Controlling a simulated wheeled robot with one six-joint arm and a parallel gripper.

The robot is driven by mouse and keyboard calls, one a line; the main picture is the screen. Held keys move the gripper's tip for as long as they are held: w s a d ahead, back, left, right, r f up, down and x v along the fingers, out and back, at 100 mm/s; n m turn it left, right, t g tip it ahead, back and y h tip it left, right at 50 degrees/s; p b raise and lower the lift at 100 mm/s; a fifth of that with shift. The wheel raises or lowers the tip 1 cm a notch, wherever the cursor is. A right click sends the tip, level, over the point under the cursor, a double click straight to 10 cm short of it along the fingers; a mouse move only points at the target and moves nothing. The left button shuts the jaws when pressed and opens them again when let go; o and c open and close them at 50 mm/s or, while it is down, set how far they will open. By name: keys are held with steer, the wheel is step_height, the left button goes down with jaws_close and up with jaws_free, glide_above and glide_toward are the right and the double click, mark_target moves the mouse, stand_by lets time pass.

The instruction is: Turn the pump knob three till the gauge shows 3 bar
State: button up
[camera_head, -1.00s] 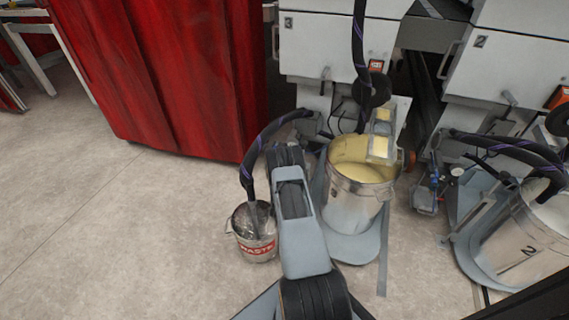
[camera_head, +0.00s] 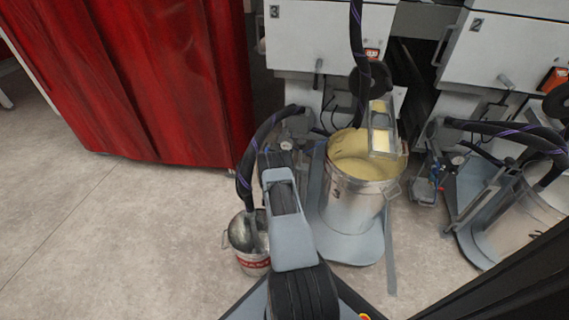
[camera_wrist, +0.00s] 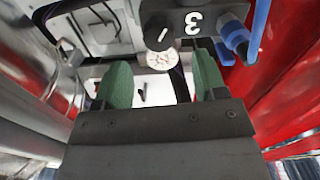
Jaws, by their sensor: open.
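In the wrist view, a round black knob (camera_wrist: 158,32) with a white line on it sits on a dark block marked with an upside-down 3 (camera_wrist: 193,23). A small white gauge dial (camera_wrist: 160,60) shows just below the knob. Its reading is too small to tell. My gripper (camera_wrist: 161,74) is open, its two green fingers pointing up toward the knob block. The dial shows between the fingers, and nothing is held. In the head view my arm covers the gripper, and I cannot make out the knob of pump three.
A bucket (camera_head: 352,207) of yellow liquid marked 3 stands right of my arm. A waste bucket (camera_head: 252,262) stands left of it, with a black hose (camera_head: 243,172) running in. A red curtain (camera_head: 150,80) is at left. Station 2 (camera_head: 510,50) is at right. The left floor is clear.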

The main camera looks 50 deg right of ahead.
steer(key=shift+b+x, duration=0.85)
steer(key=shift+x, duration=1.75)
steer(key=shift+c, duration=0.3)
steer(key=c, duration=0.9)
steer(key=shift+o, duration=0.2)
steer(key=shift+f, duration=0.1)
steer(key=m+b, duration=0.2)
steer(key=m, duration=0.9)
steer(key=shift+s+d+b, duration=0.1)
steer(key=shift+d+b, duration=0.05)
steer(key=shift+b, duration=0.2)
